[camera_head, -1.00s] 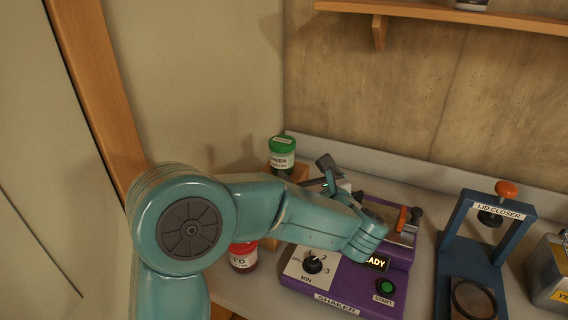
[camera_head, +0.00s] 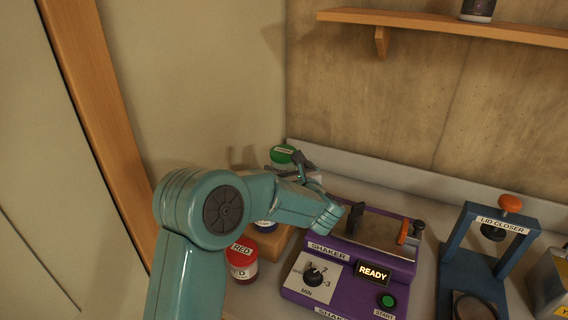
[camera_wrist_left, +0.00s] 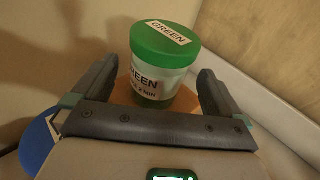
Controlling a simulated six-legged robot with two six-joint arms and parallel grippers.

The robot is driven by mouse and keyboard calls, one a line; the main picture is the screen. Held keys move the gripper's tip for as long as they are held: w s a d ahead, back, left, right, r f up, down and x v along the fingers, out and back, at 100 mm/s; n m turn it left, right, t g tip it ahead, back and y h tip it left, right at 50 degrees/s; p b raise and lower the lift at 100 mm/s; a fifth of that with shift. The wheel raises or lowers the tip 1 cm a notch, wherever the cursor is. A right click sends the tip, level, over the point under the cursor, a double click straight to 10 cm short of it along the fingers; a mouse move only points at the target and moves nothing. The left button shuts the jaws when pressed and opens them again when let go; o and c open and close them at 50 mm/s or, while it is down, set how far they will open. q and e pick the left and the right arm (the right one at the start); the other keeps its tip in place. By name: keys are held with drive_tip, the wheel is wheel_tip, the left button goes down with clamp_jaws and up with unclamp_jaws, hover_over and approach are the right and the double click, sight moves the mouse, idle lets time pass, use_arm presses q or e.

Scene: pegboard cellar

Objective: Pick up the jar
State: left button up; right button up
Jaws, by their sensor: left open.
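The green-lidded jar (camera_wrist_left: 158,75) stands upright in the left wrist view, its lid and side labelled GREEN. In the head view the jar's green lid (camera_head: 282,155) shows behind my left gripper, and most of its body is hidden. My left gripper (camera_wrist_left: 150,85) is open, with one finger on each side of the jar. I cannot tell whether the fingers touch it. A red-lidded jar (camera_head: 242,262) stands on the bench at the lower left. My right gripper is not in view.
A wooden block (camera_head: 284,244) stands under my left arm. A purple shaker (camera_head: 330,284) with a READY display is right of my left gripper. A blue lid closer (camera_head: 468,240) stands farther right. A wall shelf (camera_head: 440,28) runs above.

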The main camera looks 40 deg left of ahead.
use_arm(q)
drive_tip(key=p+x, duration=0.1)
drive_tip(key=x, duration=0.2)
drive_tip(key=shift+w+a+r, duration=0.1)
drive_tip(key=shift+w+a, duration=0.05)
drive_tip(key=shift+a, duration=0.25)
drive_tip(key=c, duration=1.3)
